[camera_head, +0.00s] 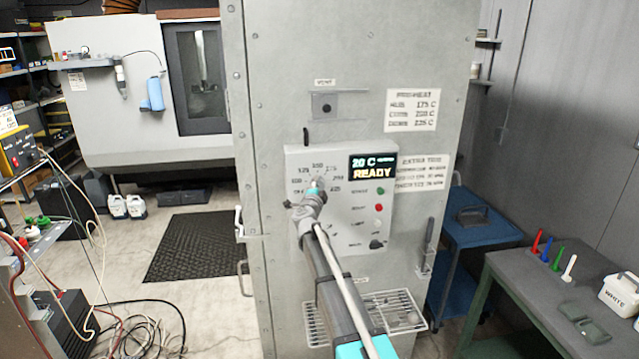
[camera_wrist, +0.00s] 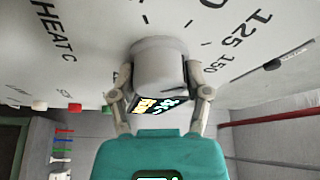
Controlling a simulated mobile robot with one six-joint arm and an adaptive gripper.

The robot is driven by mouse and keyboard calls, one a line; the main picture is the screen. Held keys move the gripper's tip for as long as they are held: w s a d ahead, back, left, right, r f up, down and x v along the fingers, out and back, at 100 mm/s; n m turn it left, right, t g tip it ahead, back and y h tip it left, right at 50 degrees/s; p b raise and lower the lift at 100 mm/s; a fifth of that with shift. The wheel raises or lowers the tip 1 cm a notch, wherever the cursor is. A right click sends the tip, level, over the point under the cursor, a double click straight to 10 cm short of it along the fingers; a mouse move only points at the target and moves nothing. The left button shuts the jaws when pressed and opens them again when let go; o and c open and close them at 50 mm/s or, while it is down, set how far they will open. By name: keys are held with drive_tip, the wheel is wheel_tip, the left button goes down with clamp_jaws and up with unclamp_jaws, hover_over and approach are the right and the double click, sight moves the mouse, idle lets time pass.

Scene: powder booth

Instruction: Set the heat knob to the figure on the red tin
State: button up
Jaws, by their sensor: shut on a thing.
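The heat knob (camera_wrist: 158,62) is a round pale grey knob on the oven's control panel (camera_head: 345,235). My gripper (camera_wrist: 158,82) is shut on it, one finger on each side, in the wrist view. In the head view my gripper (camera_head: 312,192) covers most of the knob. A ring of figures surrounds the knob; 125 and 150 read clearly in the wrist view. Which figure the knob points at I cannot tell. The display (camera_head: 373,167) reads 20 C and READY. I make out no red tin in either view.
A preheat sign (camera_head: 411,110) and a smaller notice (camera_head: 422,172) are on the cabinet. Buttons and a small black knob (camera_head: 376,244) are lower on the panel. At right, a bench (camera_head: 530,290) holds coloured cones and a container marked WHITE (camera_head: 622,294). Cables lie on the floor at left.

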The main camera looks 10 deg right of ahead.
drive_tip(key=shift+w+r+m+g+p, duration=0.15)
drive_tip(key=shift+m+g+p, duration=0.3)
drive_tip(key=shift+m, duration=0.55)
drive_tip(key=o, duration=1.1)
drive_tip(key=shift+o, duration=0.2)
drive_tip(key=shift+f, duration=0.2)
